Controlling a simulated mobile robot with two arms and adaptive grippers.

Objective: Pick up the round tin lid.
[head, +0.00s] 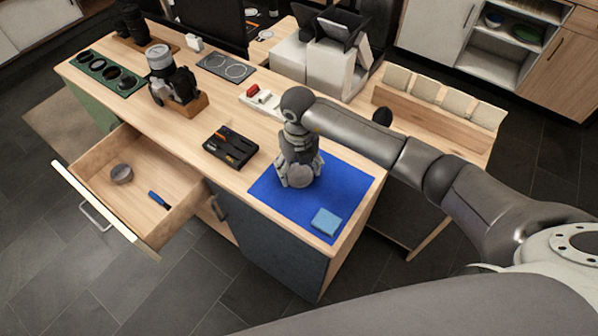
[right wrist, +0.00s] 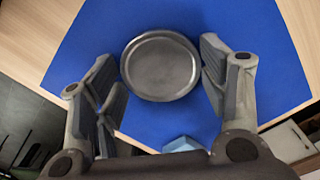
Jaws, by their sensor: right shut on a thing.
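The round tin lid is a grey metal disc with a raised rim; it shows between the fingers in the right wrist view (right wrist: 160,66) and at the fingertips in the head view (head: 301,176). My right gripper (head: 297,178) is shut on the lid, its fingers at opposite sides of the rim. The lid is over the blue mat (head: 273,199); I cannot tell whether it touches the mat. My left gripper is not in view.
A light blue block (head: 326,221) lies on the mat near its front corner. A black tray (head: 230,147) with small tools stands left of the mat. An open drawer (head: 138,212) juts out at left, holding a small round grey object (head: 121,174) and a blue-handled item (head: 159,200).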

